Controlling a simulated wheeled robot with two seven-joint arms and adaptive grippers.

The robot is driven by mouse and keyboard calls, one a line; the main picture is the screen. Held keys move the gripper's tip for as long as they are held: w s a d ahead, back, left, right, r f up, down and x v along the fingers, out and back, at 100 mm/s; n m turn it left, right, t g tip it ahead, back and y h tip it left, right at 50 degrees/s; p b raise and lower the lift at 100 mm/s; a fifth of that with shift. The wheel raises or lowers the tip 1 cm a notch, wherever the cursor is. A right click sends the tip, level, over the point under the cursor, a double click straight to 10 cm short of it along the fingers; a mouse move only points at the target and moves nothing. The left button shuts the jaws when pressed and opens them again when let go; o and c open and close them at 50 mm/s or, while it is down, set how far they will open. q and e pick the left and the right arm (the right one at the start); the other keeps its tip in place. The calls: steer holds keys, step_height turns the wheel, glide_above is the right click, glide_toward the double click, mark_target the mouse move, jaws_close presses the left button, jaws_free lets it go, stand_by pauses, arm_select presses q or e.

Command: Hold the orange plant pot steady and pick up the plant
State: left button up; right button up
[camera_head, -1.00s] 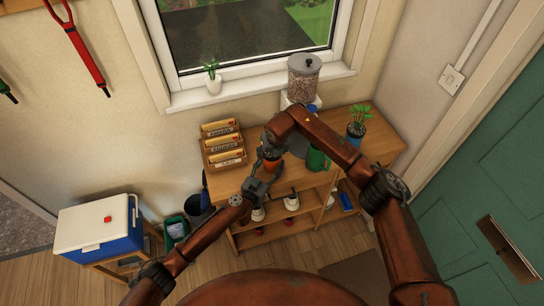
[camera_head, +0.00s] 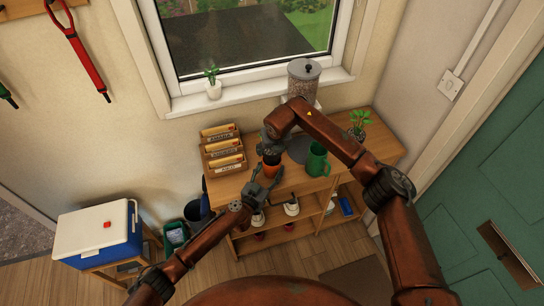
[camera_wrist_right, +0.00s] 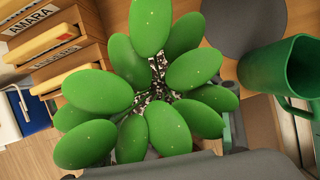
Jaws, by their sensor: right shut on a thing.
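The orange plant pot (camera_head: 271,171) stands near the front edge of the wooden shelf unit, left of the green mug. My right gripper (camera_head: 271,152) is directly above the pot and shut on the plant; its fingers and the leaves are largely hidden in the head view. The plant (camera_wrist_right: 165,90) fills the middle of the right wrist view, with broad green leaves and speckled soil showing between them. My left gripper (camera_head: 267,179) is at the front of the pot, its fingers spread apart near the pot's lower part. I cannot tell whether they touch it.
A green mug (camera_head: 317,160) stands close to the right of the pot. Labelled seed boxes (camera_head: 222,150) stand to the left. A blue-and-white cooler (camera_head: 98,235) is at lower left.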

step_height(320, 180, up, 5)
steer(key=shift+r, duration=0.15)
arm_select(q)
steer(key=o, duration=1.2)
steer(key=shift+o, duration=0.2)
steer(key=shift+s, duration=0.1)
steer(key=v, duration=1.1)
steer(key=shift+s+a, duration=0.25)
steer(key=shift+s, duration=0.1)
steer(key=shift+s+f, duration=0.1)
